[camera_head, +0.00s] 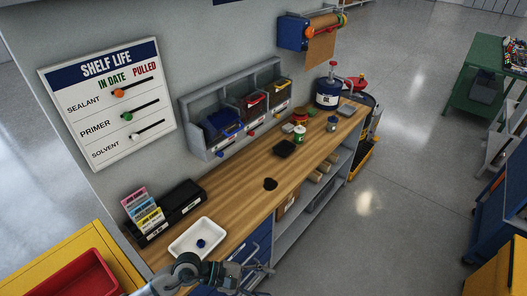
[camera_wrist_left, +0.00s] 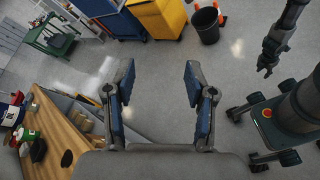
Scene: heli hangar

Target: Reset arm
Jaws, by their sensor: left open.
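My left gripper (camera_head: 258,278) is in the head view at the bottom, just past the front edge of the wooden workbench (camera_head: 228,203). Its arm comes in from the lower left, close to a white tray (camera_head: 180,246). In the left wrist view my left gripper (camera_wrist_left: 158,88) has its two blue-padded fingers wide apart, with only floor between them. My right gripper (camera_wrist_left: 267,64) hangs over bare floor at the right of the left wrist view. It is too small and dark to tell if it is open.
The white tray holds a small blue object (camera_head: 201,244). A yellow cart with a red bin (camera_head: 78,281) is at lower left. A black bucket (camera_wrist_left: 207,25) stands on open floor.

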